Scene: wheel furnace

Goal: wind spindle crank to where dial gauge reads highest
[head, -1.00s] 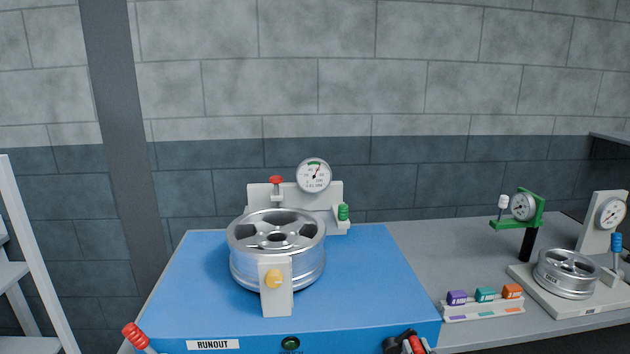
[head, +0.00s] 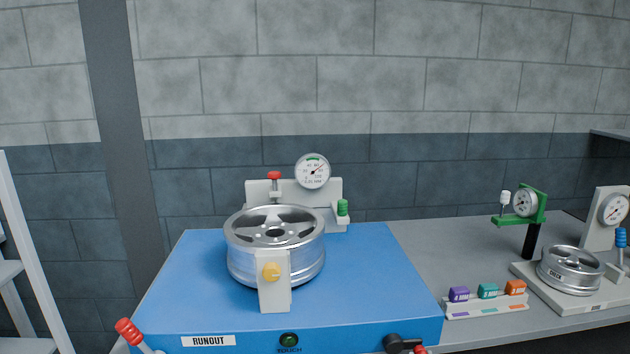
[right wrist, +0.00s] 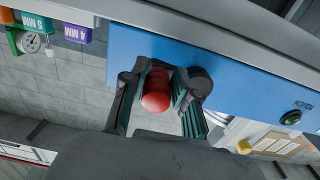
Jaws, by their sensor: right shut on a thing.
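The spindle crank's black hub (head: 393,343) sits on the front face of the blue runout bench (head: 370,275), low in the head view. Its red knob (head: 420,349) is right of the hub, cut by the picture's bottom edge. In the right wrist view my right gripper (right wrist: 155,98) is shut around the red knob (right wrist: 156,92), with a dark finger on each side. The white dial gauge (head: 313,171) stands behind the silver wheel (head: 275,265). It has a green band at the top, and its needle seems to point up and right. My left gripper is not in view.
A red-tipped lever (head: 128,330) is at the bench's left front. A green TOUCH button (head: 289,340) is on the front face. Purple, teal and orange blocks (head: 487,291) and a smaller wheel gauge (head: 571,270) are at right.

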